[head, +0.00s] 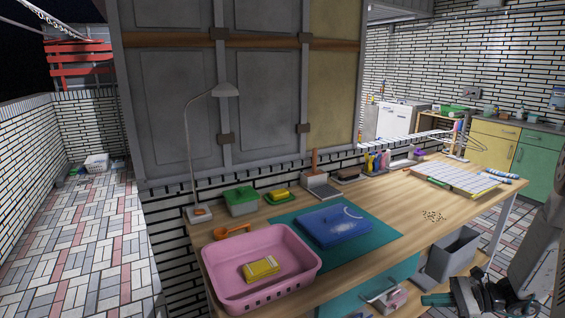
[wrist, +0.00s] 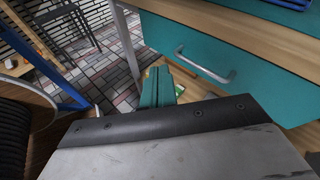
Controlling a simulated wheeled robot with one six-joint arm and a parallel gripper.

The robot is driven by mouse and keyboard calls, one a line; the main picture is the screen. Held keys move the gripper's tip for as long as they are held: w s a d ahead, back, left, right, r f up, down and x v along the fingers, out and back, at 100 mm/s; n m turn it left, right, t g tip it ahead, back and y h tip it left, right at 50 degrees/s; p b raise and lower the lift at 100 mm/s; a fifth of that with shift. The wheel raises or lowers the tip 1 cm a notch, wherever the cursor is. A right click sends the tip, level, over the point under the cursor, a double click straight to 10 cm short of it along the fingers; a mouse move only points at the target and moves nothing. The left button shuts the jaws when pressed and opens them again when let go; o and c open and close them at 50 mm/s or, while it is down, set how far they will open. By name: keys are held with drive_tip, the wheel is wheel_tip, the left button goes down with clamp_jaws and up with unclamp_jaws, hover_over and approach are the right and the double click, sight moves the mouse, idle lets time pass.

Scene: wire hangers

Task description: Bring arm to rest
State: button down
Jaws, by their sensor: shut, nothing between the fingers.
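My gripper (head: 437,299) is at the lower right of the head view, low in front of the table's front edge, with its green fingers pointing left. In the wrist view its green fingers (wrist: 158,88) are together with nothing between them. A teal drawer front (wrist: 195,48) with a metal handle (wrist: 205,66) is to the right of the fingers and apart from them in that view. My arm comes in from the right edge of the head view.
A grey bin (head: 452,255) stands beside the gripper.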

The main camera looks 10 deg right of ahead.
drive_tip(key=s+a+r+n+g+h, duration=0.1)
drive_tip(key=s+a+r+n+h, duration=0.3)
drive_tip(key=r, duration=0.6)
drive_tip(key=s+a+r+n+g+h, duration=0.1)
drive_tip(key=s+a+r+n+h, duration=0.3)
drive_tip(key=s+a+r+n, duration=0.5)
drive_tip(key=s+a+r+n+g+h, duration=0.2)
drive_tip(key=s+a+r+n+h, duration=0.3)
drive_tip(key=s+r, duration=0.5)
drive_tip(key=s+a+n, duration=0.1)
drive_tip(key=a+n, duration=0.1)
drive_tip(key=shift+s+r+n, duration=0.3)
drive_tip(key=shift+r, duration=0.1)
drive_tip(key=shift+a, duration=0.1)
